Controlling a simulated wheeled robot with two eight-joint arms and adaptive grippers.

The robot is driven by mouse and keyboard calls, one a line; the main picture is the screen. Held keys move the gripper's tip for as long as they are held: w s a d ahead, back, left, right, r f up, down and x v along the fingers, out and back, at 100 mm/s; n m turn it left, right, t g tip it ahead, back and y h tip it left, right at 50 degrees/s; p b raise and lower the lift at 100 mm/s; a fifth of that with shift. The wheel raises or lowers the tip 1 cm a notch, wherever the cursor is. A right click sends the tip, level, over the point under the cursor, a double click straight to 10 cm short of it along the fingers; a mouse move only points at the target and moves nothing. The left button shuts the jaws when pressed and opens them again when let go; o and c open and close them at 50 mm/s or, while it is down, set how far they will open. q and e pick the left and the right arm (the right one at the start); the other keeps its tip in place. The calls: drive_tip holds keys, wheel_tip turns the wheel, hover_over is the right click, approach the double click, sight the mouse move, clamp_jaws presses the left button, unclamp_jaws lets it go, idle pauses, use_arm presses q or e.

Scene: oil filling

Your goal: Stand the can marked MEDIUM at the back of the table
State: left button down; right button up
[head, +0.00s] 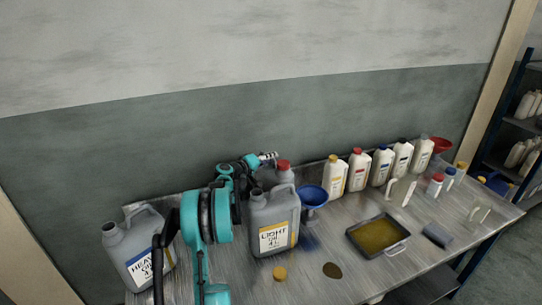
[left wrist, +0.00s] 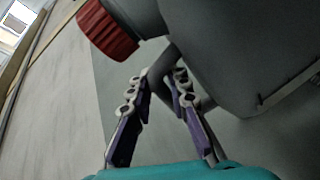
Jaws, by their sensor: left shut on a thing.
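A grey can with a red cap (head: 283,165) stands or hangs at the back of the table (head: 325,285), partly behind the can marked LIGHT (head: 273,220). Its label is hidden, so I cannot read MEDIUM on it. In the left wrist view its red cap (left wrist: 107,30), grey body (left wrist: 240,50) and handle are close up. My left gripper (head: 258,163) is shut on its handle; its purple-grey fingers (left wrist: 160,82) are on either side of the handle. Whether the can's base touches the table is hidden. The can marked HEAVY (head: 137,248) stands at the left. My right gripper is not in view.
A blue funnel (head: 313,196) stands right of the LIGHT can. Several white bottles (head: 359,170) line the back right. A tray of oil (head: 378,237) is at the middle right. A yellow cap (head: 280,273) lies in front. The wall (head: 200,140) rises behind.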

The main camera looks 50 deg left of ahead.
use_arm(q)
drive_tip(key=shift+r, duration=0.15)
drive_tip(key=c, duration=1.9)
unclamp_jaws()
drive_tip(key=shift+f, duration=0.25)
drive_tip(key=o, duration=0.5)
drive_tip(key=shift+r, duration=0.1)
drive_tip(key=shift+c, duration=0.2)
drive_tip(key=shift+s+d+r, duration=0.1)
drive_tip(key=s+r+p, duration=0.2)
drive_tip(key=s, duration=0.9)
drive_tip(key=shift+s+d, duration=0.4)
drive_tip(key=shift+d, duration=0.05)
drive_tip(key=shift+r, duration=0.1)
